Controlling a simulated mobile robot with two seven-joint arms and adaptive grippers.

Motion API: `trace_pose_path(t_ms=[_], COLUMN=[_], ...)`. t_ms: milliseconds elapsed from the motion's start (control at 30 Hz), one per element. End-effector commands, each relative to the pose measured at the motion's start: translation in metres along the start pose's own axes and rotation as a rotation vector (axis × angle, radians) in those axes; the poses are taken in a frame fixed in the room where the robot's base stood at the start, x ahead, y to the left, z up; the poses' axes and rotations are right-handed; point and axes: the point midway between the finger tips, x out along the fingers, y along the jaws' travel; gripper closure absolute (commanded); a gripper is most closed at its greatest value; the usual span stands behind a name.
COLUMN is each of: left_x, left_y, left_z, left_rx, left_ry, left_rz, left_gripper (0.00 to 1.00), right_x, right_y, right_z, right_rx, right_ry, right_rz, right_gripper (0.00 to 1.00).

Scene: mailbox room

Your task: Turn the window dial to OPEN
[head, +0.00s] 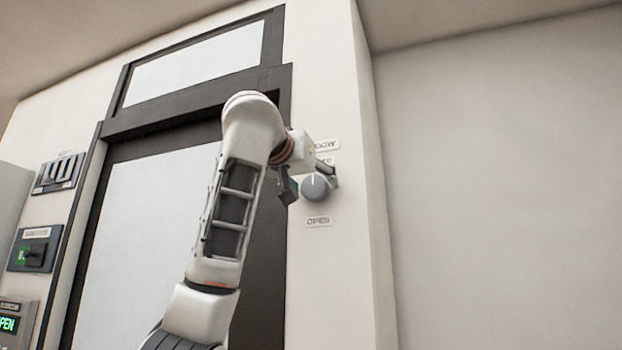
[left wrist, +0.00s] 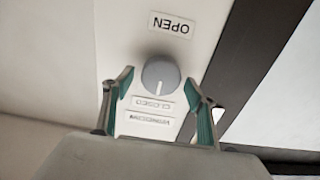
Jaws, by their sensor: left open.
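The grey round window dial (head: 316,188) is on the white wall strip right of the dark-framed door. Its white mark points up, towards the partly hidden CLOSED label and away from the OPEN label (head: 318,221) below. My left gripper (head: 312,185) is at the dial, open. In the left wrist view, which is upside down, the dial (left wrist: 160,73) sits between the tips of my left gripper (left wrist: 159,79), with small gaps seeming to show on both sides. The mark points at the CLOSED label (left wrist: 153,103); the OPEN label (left wrist: 171,26) is opposite. My right gripper is not in view.
The door (head: 130,215) with a window pane (head: 195,70) above it stands behind my left arm. A switch panel (head: 58,174), a dark box with a knob (head: 35,249) and a green display (head: 8,323) are at the far left. The right wall (head: 500,180) is bare.

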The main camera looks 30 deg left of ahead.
Motion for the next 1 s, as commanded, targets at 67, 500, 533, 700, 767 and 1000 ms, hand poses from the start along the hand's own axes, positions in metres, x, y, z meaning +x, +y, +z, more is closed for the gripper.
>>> trace_pose_path(t_ms=[67, 500, 533, 700, 767, 1000], left_x=[0.0015, 0.0012, 0.0012, 0.0011, 0.0010, 0.0009], left_y=[-0.0004, -0.0002, -0.0002, 0.0001, 0.0003, 0.0011], left_z=[0.0005, 0.0008, 0.0008, 0.0007, 0.0007, 0.0007], left_rx=[0.000, 0.000, 0.001, 0.020, 0.035, 0.168], left_ry=[-0.001, -0.001, -0.001, -0.001, -0.001, 0.000], left_rz=[-0.001, -0.001, -0.001, 0.000, 0.000, 0.001], left_gripper=[0.43, 0.80, 0.80, 0.80, 0.80, 0.80], right_x=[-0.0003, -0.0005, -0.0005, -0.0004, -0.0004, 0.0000], right_y=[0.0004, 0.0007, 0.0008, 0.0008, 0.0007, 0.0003], right_z=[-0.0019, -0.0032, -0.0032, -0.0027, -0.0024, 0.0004], right_rx=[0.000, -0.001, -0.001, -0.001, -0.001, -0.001], right_ry=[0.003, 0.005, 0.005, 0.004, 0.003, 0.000], right_rz=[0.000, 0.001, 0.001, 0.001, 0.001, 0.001], right_gripper=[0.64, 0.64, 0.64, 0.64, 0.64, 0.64])
